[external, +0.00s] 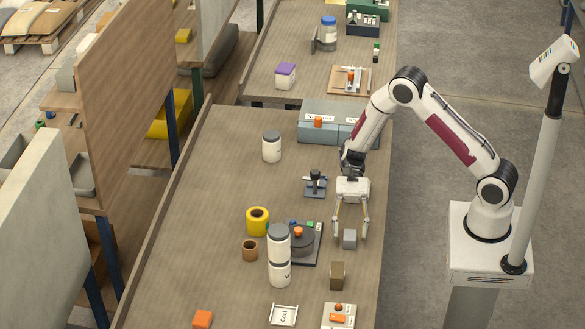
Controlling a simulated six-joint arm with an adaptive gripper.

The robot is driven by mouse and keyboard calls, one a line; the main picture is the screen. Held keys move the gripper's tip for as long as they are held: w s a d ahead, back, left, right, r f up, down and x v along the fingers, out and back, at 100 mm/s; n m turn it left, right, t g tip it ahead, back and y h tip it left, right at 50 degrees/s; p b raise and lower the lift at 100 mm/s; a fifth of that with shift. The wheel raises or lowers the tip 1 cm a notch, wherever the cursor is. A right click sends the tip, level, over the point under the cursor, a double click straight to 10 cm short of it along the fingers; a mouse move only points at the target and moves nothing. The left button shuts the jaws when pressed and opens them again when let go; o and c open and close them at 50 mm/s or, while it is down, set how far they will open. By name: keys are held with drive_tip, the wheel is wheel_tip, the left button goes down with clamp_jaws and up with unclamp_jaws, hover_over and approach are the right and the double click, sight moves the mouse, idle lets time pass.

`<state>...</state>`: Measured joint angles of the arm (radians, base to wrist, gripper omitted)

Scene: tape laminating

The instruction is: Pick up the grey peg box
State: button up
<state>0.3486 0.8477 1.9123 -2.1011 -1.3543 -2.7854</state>
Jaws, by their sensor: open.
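The grey peg box, which I take to be the small grey block (349,239), sits on the wooden table near its right edge. My gripper (350,234) points down with its two fingers spread. In the picture one fingertip shows to the left of the block and one to the right. The fingers look apart from the block, and nothing is held. I cannot tell the exact height of the fingertips over the table.
A dark round device with an orange knob (298,233) is left of the block. A brown box (337,275) stands in front. Stacked white jars (279,258), yellow tape (257,221) and a black-handled stand (315,183) are nearby. A long grey box (325,134) lies behind.

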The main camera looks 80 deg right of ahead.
sight(350, 231)
drive_tip(key=shift+a+f, duration=0.1)
drive_tip(key=shift+a, duration=0.15)
idle(0.3)
drive_tip(key=c, duration=1.2)
drive_tip(key=shift+c, duration=0.2)
drive_tip(key=shift+r, duration=5.05)
